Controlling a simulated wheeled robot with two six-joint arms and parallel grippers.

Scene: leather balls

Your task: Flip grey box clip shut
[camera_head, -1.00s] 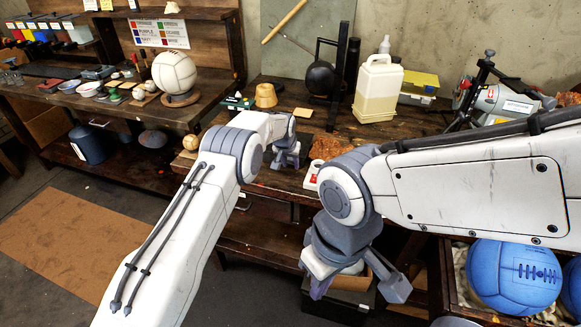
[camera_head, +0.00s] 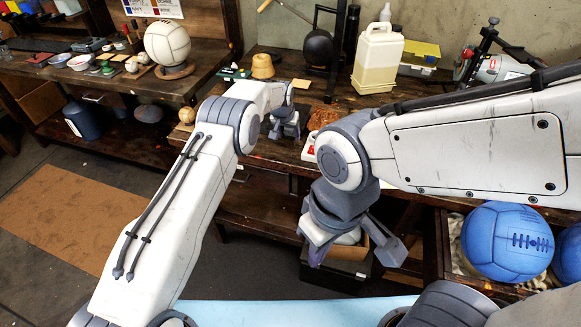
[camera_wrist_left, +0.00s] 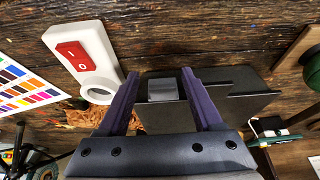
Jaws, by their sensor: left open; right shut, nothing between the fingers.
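In the left wrist view, a dark grey box (camera_wrist_left: 232,82) lies on the wooden bench. A lighter grey clip (camera_wrist_left: 163,89) shows at its edge. My left gripper (camera_wrist_left: 159,76) is open, with one purple finger to each side of the clip; I cannot tell whether either touches it. In the head view, my left gripper (camera_head: 285,127) is over the bench's front part, and I cannot make out the box there. My right gripper (camera_head: 353,250) points down, shut and empty, in front of the bench.
A white switch with a red rocker (camera_wrist_left: 74,56) is left of the box in the wrist view. The cream jug (camera_head: 378,62) and wooden pot (camera_head: 262,66) stand farther back. Blue balls (camera_head: 507,242) lie in a crate at lower right.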

